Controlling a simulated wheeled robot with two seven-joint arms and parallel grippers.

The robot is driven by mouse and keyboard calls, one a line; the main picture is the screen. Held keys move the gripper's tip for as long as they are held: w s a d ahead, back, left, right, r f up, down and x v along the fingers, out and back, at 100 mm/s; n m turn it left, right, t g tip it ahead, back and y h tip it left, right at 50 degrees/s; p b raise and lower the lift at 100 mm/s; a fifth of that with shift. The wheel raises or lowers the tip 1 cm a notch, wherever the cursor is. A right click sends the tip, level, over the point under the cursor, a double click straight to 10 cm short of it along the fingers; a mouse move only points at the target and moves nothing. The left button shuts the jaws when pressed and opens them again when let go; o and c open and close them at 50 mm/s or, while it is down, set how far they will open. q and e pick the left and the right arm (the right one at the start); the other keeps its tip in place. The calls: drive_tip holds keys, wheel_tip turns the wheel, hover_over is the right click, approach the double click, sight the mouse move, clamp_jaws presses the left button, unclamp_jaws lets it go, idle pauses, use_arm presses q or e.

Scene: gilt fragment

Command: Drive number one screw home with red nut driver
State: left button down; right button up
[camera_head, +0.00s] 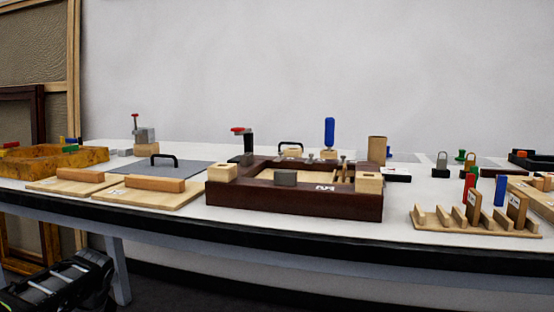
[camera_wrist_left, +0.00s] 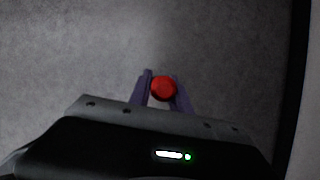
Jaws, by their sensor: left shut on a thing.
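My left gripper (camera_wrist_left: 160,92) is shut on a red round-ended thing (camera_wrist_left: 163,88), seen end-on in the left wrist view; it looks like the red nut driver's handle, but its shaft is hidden. The floor lies behind it. In the head view, part of my left arm shows at the bottom left, away from the table; its fingertips cannot be made out. A dark red-brown frame (camera_head: 290,205) stands mid-table, with small screw-like metal pieces (camera_head: 343,159) along its far side. Their numbers are not readable. My right gripper is not in view.
A wooden rack (camera_head: 475,227) at the right has upright slots, with red (camera_head: 470,182) and blue (camera_head: 500,191) upright pieces by it. A blue-handled tool (camera_head: 329,132) stands behind the frame. Boards with wooden bars (camera_head: 150,197) lie left of it. The table's dark front edge (camera_head: 270,236) is clear.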

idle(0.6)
use_arm(q)
drive_tip(key=shift+d, duration=0.35)
drive_tip(key=s+d+n+g+p, duration=0.2)
drive_tip(key=s+d+n, duration=0.2)
drive_tip(key=d, duration=0.7)
drive_tip(key=s+d+f+n+g+p, duration=0.1)
drive_tip(key=s+d+n+g+p, duration=0.1)
drive_tip(key=d+n, duration=0.6)
drive_tip(key=s+d+p, duration=0.1)
drive_tip(key=s+d, duration=0.1)
drive_tip(key=d, duration=0.1)
drive_tip(key=shift+s+d+f+g, duration=0.25)
drive_tip(key=shift+f+g, duration=0.05)
drive_tip(key=shift+g, duration=0.1)
